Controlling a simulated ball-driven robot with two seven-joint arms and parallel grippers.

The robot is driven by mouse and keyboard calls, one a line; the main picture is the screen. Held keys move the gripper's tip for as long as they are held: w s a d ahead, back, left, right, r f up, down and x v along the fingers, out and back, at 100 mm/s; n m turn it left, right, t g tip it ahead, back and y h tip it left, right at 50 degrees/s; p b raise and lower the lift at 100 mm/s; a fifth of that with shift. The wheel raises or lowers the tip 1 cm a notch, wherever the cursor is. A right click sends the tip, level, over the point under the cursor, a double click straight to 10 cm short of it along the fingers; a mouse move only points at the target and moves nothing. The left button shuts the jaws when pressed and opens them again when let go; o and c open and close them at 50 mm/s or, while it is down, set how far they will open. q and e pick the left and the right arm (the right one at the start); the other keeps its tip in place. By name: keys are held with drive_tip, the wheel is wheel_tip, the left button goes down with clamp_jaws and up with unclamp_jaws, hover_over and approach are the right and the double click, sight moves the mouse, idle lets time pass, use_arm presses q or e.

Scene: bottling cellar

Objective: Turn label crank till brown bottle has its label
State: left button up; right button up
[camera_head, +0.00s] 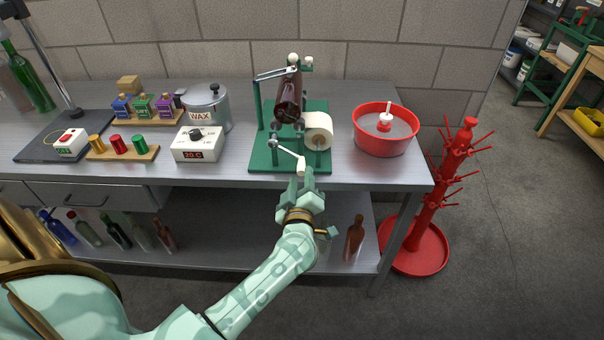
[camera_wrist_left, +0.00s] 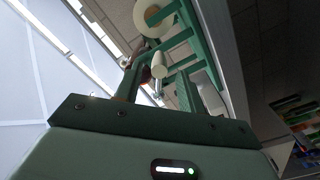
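The labelling machine has a green base (camera_head: 258,158) and stands on the steel bench. The brown bottle (camera_head: 288,105) lies tilted in its cradle, and its visible side is dark glass. A white label roll (camera_head: 318,128) sits beside it. The label crank (camera_head: 285,150) is a metal arm at the front with a cream knob (camera_head: 301,164). My left gripper (camera_head: 303,184) is just in front of the knob. In the left wrist view the knob (camera_wrist_left: 159,66) shows between the spread fingers of my left gripper (camera_wrist_left: 158,88); contact is unclear. My right gripper is out of view.
A red tub (camera_head: 363,139) stands right of the machine. Left are a white temperature box (camera_head: 190,153), a wax pot (camera_head: 222,119) and stamp racks. A red bottle tree (camera_head: 430,205) stands on the floor at right.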

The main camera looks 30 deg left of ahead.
sight(301, 172)
use_arm(q)
drive_tip(key=x, duration=0.2)
drive_tip(key=shift+w+a, duration=0.1)
drive_tip(key=shift+w, duration=0.15)
drive_tip(key=shift+w+a, duration=0.25)
drive_tip(key=shift+w, duration=0.1)
drive_tip(key=shift+c, duration=0.6)
clamp_jaws()
